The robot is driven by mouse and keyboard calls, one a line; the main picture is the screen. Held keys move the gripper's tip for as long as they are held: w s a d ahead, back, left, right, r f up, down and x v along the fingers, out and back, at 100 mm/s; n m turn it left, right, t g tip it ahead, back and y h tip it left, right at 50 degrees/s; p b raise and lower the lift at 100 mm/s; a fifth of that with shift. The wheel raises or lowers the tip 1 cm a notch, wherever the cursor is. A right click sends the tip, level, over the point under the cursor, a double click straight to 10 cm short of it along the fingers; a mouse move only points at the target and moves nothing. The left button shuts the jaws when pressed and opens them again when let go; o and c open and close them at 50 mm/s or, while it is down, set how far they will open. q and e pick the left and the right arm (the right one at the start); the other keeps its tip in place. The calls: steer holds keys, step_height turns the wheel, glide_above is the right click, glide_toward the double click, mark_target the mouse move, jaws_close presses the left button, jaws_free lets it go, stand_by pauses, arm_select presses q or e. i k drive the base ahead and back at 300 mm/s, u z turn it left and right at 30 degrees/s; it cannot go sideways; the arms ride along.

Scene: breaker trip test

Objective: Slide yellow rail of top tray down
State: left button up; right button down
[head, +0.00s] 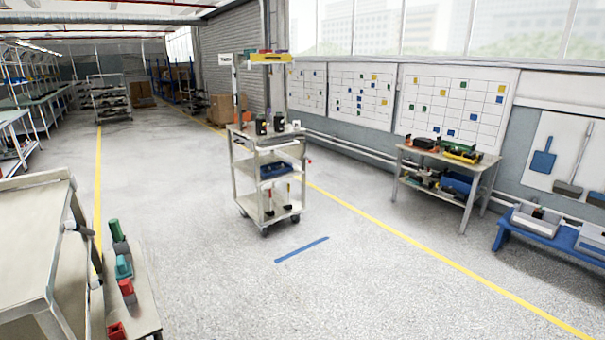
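A wheeled trolley (267,170) stands a few metres ahead, near the middle of the view. Raised above its top shelf is a tray with a yellow rail (271,59) along its front. Small coloured items (264,51) show along the tray's upper edge. A small white label (226,59) is at the tray's left. The rail is too small to tell how it is fixed. Neither of my grippers is in view.
A blue floor strip (301,249) lies before the trolley. A bench (38,245) and a low surface with coloured devices (124,266) are close at the left. A side table (447,160) and a blue bench (544,238) stand right. The middle floor is clear.

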mark_target(255, 58)
steer(key=z, duration=0.25)
steer(key=i, duration=5.3)
steer(key=u, duration=0.25)
